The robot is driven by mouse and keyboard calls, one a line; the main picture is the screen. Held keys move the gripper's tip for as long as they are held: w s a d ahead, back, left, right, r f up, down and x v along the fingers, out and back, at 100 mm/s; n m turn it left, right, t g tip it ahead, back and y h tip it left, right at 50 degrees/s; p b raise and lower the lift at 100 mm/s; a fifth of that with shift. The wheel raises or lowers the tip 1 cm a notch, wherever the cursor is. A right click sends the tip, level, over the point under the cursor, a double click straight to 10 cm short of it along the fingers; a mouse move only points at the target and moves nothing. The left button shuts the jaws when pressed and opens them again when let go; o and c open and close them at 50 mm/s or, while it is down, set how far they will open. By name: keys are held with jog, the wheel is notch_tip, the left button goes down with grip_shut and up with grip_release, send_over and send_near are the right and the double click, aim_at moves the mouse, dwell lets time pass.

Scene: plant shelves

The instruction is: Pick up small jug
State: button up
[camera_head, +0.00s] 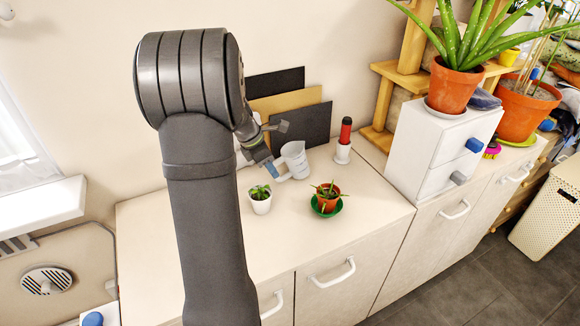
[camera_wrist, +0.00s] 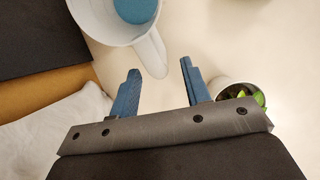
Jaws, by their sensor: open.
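The small jug (camera_head: 295,160) is pale grey-white and stands upright on the cabinet top, in front of the dark and tan boards. In the wrist view the jug (camera_wrist: 92,24) is at the top, seen from above and cut off by the frame edge, with blue inside it. Its handle (camera_wrist: 150,52) points down toward my gripper (camera_wrist: 160,69). My gripper is open, and its blue fingers lie to either side of the handle's lower end. I cannot tell whether they touch it. In the head view my gripper (camera_head: 271,171) is at the jug's left side.
A white pot with a small plant (camera_head: 260,201) stands close in front of the gripper; it also shows right of the fingers in the wrist view (camera_wrist: 236,87). A terracotta pot (camera_head: 328,199) on a green saucer and a red-topped bottle (camera_head: 345,135) stand to the right. Boards (camera_head: 302,124) lean behind.

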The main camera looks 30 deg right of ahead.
aim_at(276, 182)
jog(key=x, duration=0.4)
jog(key=shift+f, duration=0.15)
grip_shut()
